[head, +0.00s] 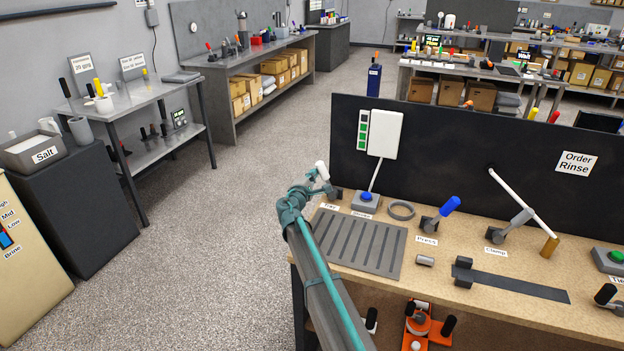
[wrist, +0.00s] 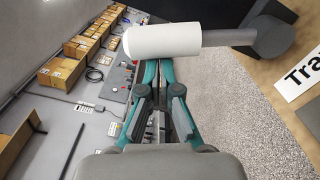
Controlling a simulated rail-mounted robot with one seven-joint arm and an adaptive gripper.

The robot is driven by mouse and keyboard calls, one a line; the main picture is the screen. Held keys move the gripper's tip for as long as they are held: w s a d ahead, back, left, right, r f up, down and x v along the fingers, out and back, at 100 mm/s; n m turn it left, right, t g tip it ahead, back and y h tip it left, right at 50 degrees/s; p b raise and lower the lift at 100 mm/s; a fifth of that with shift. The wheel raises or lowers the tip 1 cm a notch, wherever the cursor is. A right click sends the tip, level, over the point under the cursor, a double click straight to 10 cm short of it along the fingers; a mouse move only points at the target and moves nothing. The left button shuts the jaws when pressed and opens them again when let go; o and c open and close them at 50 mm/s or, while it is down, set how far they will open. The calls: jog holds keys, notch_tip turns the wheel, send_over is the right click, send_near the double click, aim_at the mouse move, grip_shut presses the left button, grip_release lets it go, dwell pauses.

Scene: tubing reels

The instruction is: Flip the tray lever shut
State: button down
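The tray lever stands beside the "Tray" label (head: 329,207) at the bench's back left. Its white handle (head: 322,170) points up and leans left from a dark pivot (head: 336,194). In the wrist view the white handle (wrist: 163,41) lies crosswise over my fingertips, on a grey rod running right to its dark hub (wrist: 272,38). My teal gripper (head: 309,190) is right beside the handle, on its left in the head view. Its fingers (wrist: 158,75) run close together and look shut, with the tips hidden behind the handle. I cannot tell whether they touch it.
A ridged grey tray plate (head: 357,243) lies on the bench in front of the lever. A blue button (head: 366,200), a grey ring (head: 401,211) and a blue-handled press lever (head: 440,213) stand to the right. A black panel (head: 450,140) rises behind. Open floor lies left.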

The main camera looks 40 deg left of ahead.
jog(key=shift+w+d+r+b, duration=0.1)
jog(key=shift+d+b, duration=0.2)
jog(key=shift+b, duration=0.25)
jog(key=d+m+b, duration=0.1)
jog(key=b, duration=0.2)
jog(key=d+m+b, duration=0.1)
jog(key=b, duration=0.2)
jog(key=shift+w+r+m+b, duration=0.15)
jog(key=shift+w+m+b, duration=0.15)
jog(key=shift+w+m, duration=0.1)
jog(key=w+d+r+m+b, duration=0.1)
jog(key=d+m+b, duration=0.5)
jog(key=b, duration=0.8)
jog(key=shift+w+d+r+m, duration=0.15)
jog(key=shift+w+r+m, duration=0.1)
jog(key=shift+w+m, duration=0.35)
jog(key=shift+r, duration=0.1)
jog(key=s+r, duration=0.1)
jog(key=s, duration=1)
jog(key=shift+s+d+r, duration=0.2)
jog(key=shift+s+r, duration=0.1)
jog(key=shift+s, duration=0.05)
